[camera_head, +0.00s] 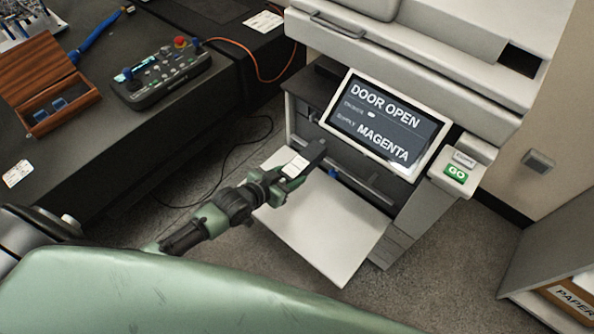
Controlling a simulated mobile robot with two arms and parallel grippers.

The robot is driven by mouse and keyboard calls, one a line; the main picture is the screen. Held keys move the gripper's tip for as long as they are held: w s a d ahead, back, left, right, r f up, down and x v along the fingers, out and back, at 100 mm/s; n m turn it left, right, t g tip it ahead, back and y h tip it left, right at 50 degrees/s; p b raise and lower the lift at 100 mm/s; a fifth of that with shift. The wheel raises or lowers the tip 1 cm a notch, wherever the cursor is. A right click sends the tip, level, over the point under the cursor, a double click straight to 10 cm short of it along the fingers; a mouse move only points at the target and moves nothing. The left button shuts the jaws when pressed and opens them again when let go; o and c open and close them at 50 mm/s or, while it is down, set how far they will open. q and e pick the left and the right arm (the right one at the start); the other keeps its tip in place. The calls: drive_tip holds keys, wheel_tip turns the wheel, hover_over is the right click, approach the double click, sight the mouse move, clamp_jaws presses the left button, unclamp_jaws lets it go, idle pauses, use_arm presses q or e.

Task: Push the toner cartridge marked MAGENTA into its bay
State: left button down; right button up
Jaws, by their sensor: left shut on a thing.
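My left gripper (274,185) reaches in from the left, over the opened white front door (328,222) of the printer. It is shut on a dark toner cartridge (313,156) with a white label, whose writing is too small to read. The cartridge points toward the dark opening (352,172) below the screen; I cannot tell whether its far end is inside. Something blue shows at the opening beside it. The printer screen (388,122) reads "DOOR OPEN" and "MAGENTA". My right gripper is not in view.
A green GO button (456,174) sits right of the screen. A dark table (110,165) at left carries a control pendant (160,72) and a wooden box (40,75). A cable lies on the floor (215,160). A shelf with a PAPER box (575,298) stands lower right.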

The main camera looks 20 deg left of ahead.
sight(308, 162)
use_arm(q)
drive_tip(key=shift+w+d+b, duration=0.1)
drive_tip(key=shift+w+b, duration=0.15)
drive_tip(key=shift+b, duration=0.1)
drive_tip(key=shift+w+d+f, duration=0.1)
drive_tip(key=shift+w, duration=0.2)
drive_tip(key=shift+r+b+x, duration=0.15)
drive_tip(key=shift+b+x, duration=0.6)
drive_tip(key=shift+x, duration=0.05)
drive_tip(key=shift+r+b+x, duration=0.15)
drive_tip(key=shift+b+x, duration=0.55)
drive_tip(key=shift+x, duration=0.1)
drive_tip(key=shift+w+d+f+b, duration=0.2)
drive_tip(key=shift+w+b, duration=0.25)
drive_tip(key=shift+w, duration=0.15)
drive_tip(key=shift+w+d+f+b, duration=0.1)
drive_tip(key=shift+w+d+b, duration=0.15)
drive_tip(key=shift+w+b, duration=0.25)
drive_tip(key=shift+w+d+f+b, duration=0.2)
drive_tip(key=shift+w+b, duration=0.2)
drive_tip(key=shift+w, duration=0.25)
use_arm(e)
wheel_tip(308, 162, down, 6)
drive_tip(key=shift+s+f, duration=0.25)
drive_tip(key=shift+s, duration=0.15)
use_arm(q)
drive_tip(key=shift+r, duration=0.1)
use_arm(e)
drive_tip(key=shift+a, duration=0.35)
